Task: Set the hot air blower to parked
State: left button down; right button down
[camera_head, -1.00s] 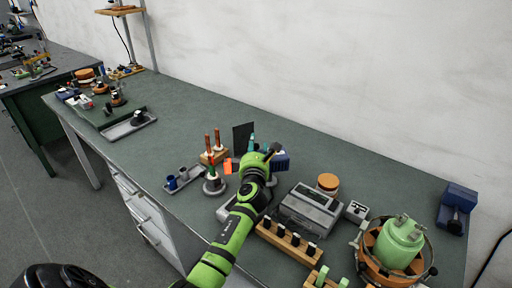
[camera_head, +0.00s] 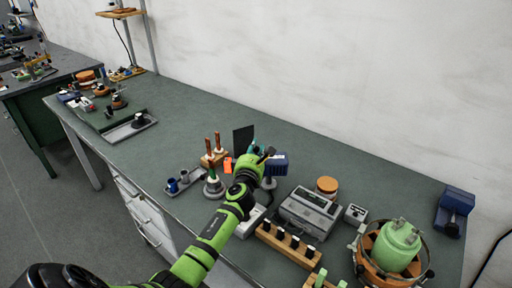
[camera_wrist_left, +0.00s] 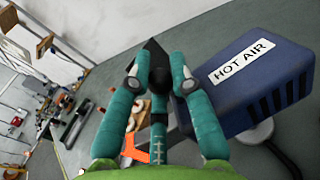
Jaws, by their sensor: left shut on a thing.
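The hot air blower shows as a blue box (camera_head: 277,164) on a stand with a round base, near the middle of the bench. In the left wrist view the box (camera_wrist_left: 250,77) fills the right side, with a white HOT AIR label facing up. My left gripper (camera_head: 257,153) is just left of the box. In the left wrist view its teal fingers (camera_wrist_left: 153,62) converge on a dark part beside the box. That part's link to the box is hidden. My right gripper is not in view.
Left of my gripper stand a black upright panel (camera_head: 243,140), a wooden block with brown-handled tools (camera_head: 215,158) and a small tray (camera_head: 184,181). On the right are a grey instrument (camera_head: 310,211) and a green vessel (camera_head: 396,244). The bench's back strip is clear.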

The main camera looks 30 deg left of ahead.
pick_arm(q)
jog(key=shift+a+m+h, duration=0.2)
jog(key=shift+m+h, duration=0.3)
jog(key=shift+h, duration=0.1)
jog(key=shift+w+a+f+m+t+h, duration=0.1)
jog(key=shift+w+m+t+h, duration=0.1)
jog(key=shift+m+t+h, duration=0.3)
jog(key=shift+w+f+m+h, duration=0.2)
jog(key=shift+m+h, duration=0.1)
jog(key=shift+h, duration=0.5)
jog(key=m+h+b, duration=0.1)
jog(key=h+b, duration=0.1)
jog(key=w+m+h+b, duration=0.1)
jog(key=m+h+b, duration=0.1)
jog(key=b, duration=0.1)
jog(key=m+h+b, duration=0.1)
jog(key=h+b, duration=0.2)
jog(key=shift+w+a+f, duration=0.1)
jog(key=shift+w+f, duration=0.05)
jog(key=shift+w, duration=0.25)
jog(key=shift+w+r+m+h+b, duration=0.1)
jog(key=shift+r+m+h+b, duration=0.1)
jog(key=shift+m+h+b, duration=0.4)
jog(key=c, duration=1.1)
grip_release()
jog(key=shift+r, duration=0.15)
